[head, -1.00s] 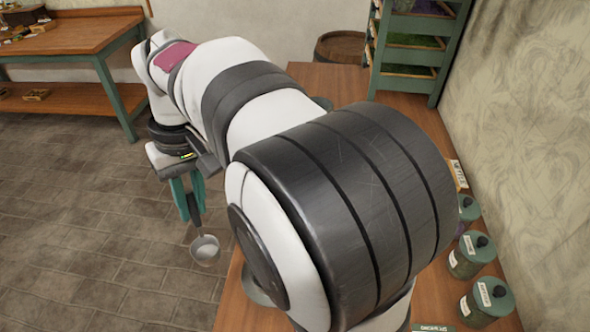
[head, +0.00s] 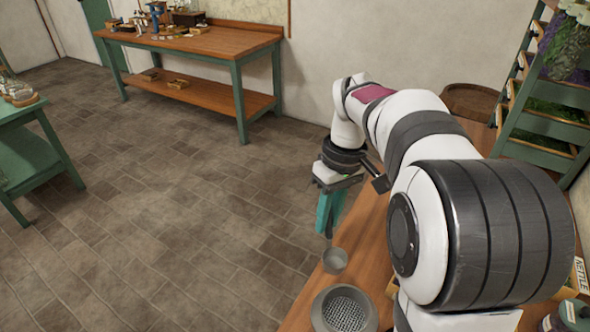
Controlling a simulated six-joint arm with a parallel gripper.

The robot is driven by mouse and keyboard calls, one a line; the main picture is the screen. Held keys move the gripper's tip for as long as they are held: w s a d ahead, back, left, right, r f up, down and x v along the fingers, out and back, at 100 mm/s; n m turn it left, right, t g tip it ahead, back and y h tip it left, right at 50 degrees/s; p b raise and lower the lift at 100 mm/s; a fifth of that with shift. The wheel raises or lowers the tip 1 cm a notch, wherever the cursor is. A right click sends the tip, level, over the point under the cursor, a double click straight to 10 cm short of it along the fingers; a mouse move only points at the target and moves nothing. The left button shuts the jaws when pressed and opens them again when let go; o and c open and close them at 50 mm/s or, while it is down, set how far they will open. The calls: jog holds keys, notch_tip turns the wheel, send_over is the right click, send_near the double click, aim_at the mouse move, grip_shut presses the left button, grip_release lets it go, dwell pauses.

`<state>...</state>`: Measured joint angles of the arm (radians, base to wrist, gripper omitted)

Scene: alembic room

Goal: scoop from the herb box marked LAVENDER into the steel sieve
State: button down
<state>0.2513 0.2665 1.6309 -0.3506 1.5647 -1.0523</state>
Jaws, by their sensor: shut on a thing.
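My gripper (head: 328,218), with teal fingers pointing down, is shut on the handle of a small grey metal scoop. The scoop's round cup (head: 335,261) hangs below the fingers at the left edge of the wooden bench. The cup's inside looks plain grey; I cannot tell if anything is in it. The steel sieve (head: 322,306), a round bowl with a mesh bottom, sits on the bench just below the cup in the picture, apart from it. No readable LAVENDER label shows. Purple and green herbs show in a rack at upper right.
The green herb rack (head: 545,122) stands at the right, partly behind my arm. A NETTLE label (head: 580,275) and a jar (head: 577,314) are at lower right. Other tables stand across the open stone floor.

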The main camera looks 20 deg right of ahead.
jog(key=s+d+f+n, duration=0.2)
jog(key=d+f+n, duration=0.3)
jog(key=d, duration=0.5)
jog(key=s+d+f+n, duration=0.1)
jog(key=d+f+n, duration=0.4)
jog(key=d, duration=0.4)
jog(key=shift+g+h, duration=0.4)
jog(key=shift+s+d+f, duration=0.1)
jog(key=shift+d+f, duration=0.05)
jog(key=shift+f, duration=4.5)
jog(key=shift+s+d, duration=0.75)
jog(key=shift+s, duration=0.2)
notch_tip(320, 180, up, 8)
jog(key=shift+r, duration=0.2)
